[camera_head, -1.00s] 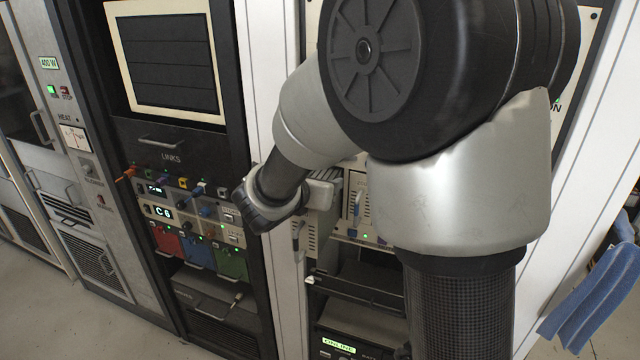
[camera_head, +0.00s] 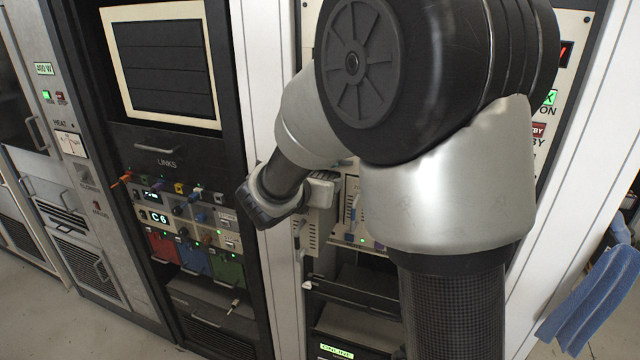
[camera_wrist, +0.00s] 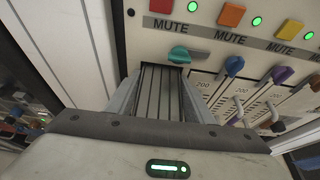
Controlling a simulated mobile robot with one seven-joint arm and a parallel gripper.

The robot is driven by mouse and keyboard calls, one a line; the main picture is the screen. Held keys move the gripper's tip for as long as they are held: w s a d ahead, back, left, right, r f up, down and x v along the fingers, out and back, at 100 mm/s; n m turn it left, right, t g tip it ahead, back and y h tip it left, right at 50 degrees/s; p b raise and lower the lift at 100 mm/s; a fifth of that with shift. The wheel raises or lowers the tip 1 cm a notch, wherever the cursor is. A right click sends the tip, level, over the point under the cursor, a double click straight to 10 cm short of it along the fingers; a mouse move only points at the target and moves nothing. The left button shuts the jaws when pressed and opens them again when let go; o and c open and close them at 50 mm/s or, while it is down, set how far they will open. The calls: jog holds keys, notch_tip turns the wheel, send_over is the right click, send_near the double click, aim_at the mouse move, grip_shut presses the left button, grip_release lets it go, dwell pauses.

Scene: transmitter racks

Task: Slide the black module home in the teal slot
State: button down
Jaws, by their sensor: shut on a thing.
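My gripper (camera_wrist: 158,85) is shut on the module (camera_wrist: 161,100), which shows in the wrist view as a dark grey ribbed block between the two fingers. The teal lever (camera_wrist: 180,54) is on the rack face at the module's far end, just above it and slightly right. The slot opening is hidden behind the module, so I cannot tell how deep the module sits. In the head view my gripper (camera_head: 321,190) is at the middle rack, mostly behind my arm. A pale vented side (camera_head: 312,232) shows below it.
In the wrist view, modules with blue (camera_wrist: 234,65) and purple (camera_wrist: 281,75) levers sit close to the right. MUTE buttons (camera_wrist: 232,15) line the panel above. A white rack post (camera_wrist: 82,45) stands left. A links rack (camera_head: 170,160) is further left.

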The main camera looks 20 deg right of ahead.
jog(key=shift+w+r, duration=0.1)
jog(key=shift+r, duration=0.1)
jog(key=c, duration=0.8)
grip_release()
jog(key=shift+d, duration=0.1)
jog(key=shift+d+f, duration=0.1)
jog(key=shift+f, duration=0.15)
jog(key=shift+s, duration=0.2)
